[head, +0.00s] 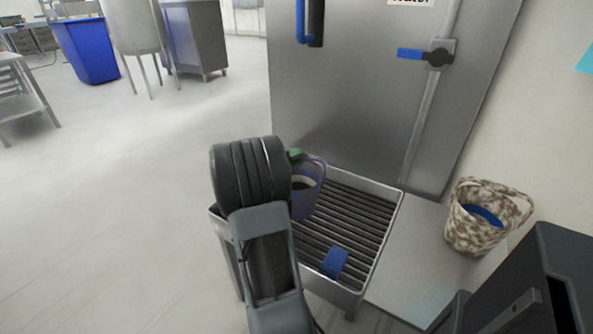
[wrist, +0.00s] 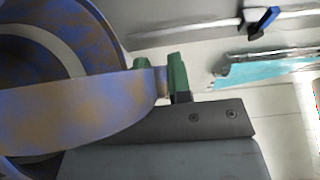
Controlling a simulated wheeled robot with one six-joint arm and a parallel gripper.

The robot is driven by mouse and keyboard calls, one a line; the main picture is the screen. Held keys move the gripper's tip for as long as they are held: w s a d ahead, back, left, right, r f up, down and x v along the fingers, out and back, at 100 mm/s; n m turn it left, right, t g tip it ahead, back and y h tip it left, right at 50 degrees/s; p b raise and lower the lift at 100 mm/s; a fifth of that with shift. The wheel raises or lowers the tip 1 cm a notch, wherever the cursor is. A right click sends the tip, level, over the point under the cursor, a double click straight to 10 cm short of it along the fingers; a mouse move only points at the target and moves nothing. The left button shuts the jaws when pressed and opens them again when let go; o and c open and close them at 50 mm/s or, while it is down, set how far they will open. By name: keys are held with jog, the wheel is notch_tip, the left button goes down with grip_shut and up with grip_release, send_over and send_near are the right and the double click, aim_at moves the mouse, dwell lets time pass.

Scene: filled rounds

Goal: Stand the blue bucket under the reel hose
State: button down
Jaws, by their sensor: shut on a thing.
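The blue bucket (head: 309,190), blue mottled with brown, is upright at the back left of the slatted grate, partly hidden by my arm. I cannot tell whether its base touches the slats. My gripper (head: 295,154), with green fingertips, is at its rim. In the wrist view, the bucket (wrist: 60,120) fills the left side, and my gripper (wrist: 160,72) is shut on its handle band. The reel hose (head: 301,20), a blue hose beside a black grip, hangs on the steel panel at the top, above and behind the bucket. Its upper part is out of view.
The metal-rimmed grate (head: 385,225) has a blue block (head: 335,262) at its front. A beige-brown mottled bucket (head: 470,235) stands on the side shelf (head: 425,250). A blue-levered valve (head: 438,55) juts from the panel. The floor at left is clear; a large blue bin (head: 90,50) stands far back.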

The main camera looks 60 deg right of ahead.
jog(key=shift+w+d+f, duration=0.1)
jog(key=shift+d+f, duration=0.05)
jog(key=shift+f, duration=0.1)
jog(key=shift+w+d+f+b, duration=0.15)
jog(key=shift+f+b, duration=0.2)
jog(key=shift+f, duration=0.55)
jog(key=shift+d+f+b, duration=0.1)
jog(key=shift+f+b, duration=0.25)
jog(key=shift+f, duration=0.55)
jog(key=c, duration=1.1)
grip_release()
jog(key=shift+f, duration=0.15)
jog(key=shift+o, duration=0.2)
